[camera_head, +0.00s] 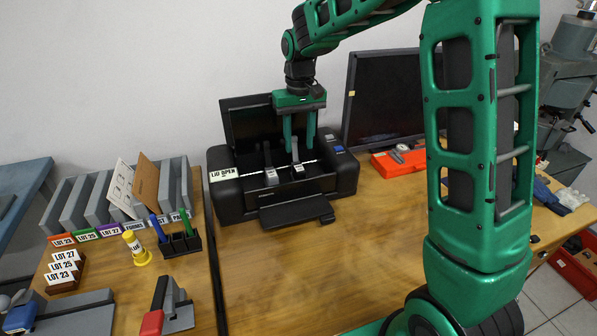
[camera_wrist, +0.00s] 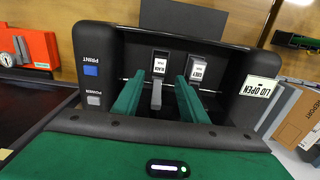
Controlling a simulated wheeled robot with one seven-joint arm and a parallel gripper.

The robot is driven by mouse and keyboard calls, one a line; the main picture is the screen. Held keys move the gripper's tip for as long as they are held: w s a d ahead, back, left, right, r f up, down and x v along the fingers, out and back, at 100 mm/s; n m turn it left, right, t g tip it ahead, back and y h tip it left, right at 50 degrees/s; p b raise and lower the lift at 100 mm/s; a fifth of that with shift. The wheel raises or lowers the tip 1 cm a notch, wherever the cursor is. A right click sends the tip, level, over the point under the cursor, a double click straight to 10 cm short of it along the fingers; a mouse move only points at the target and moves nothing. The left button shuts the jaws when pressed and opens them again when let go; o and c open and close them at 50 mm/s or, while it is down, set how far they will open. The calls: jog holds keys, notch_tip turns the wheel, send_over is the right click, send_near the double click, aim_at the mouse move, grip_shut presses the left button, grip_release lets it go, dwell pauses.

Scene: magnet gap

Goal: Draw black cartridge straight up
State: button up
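The black cartridge (camera_head: 298,168) sits in the right slot of the open printer (camera_head: 229,196), with its upright tab rising between my fingers. In the wrist view the same cartridge (camera_wrist: 160,65) is the left one, with a small white label too blurred to read surely. My gripper (camera_head: 299,148) points down over it. Its two green fingers (camera_wrist: 158,85) are apart, one on each side of the tab (camera_wrist: 156,95), with gaps showing. The gripper is open and holds nothing. A second cartridge (camera_head: 271,177) sits beside it, to the right in the wrist view (camera_wrist: 197,73).
The printer lid (camera_head: 250,122) stands raised behind the cartridges, and its tray (camera_head: 295,210) juts out in front. A monitor (camera_head: 382,95) and a red case (camera_head: 398,161) are at right. Folders (camera_head: 145,185) and a pen holder (camera_head: 180,243) are at left.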

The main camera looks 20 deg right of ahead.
aim_at(299, 168)
jog(key=shift+f, duration=4)
jog(key=c, duration=0.8)
jog(key=shift+o, duration=0.2)
jog(key=shift+r, duration=3.5)
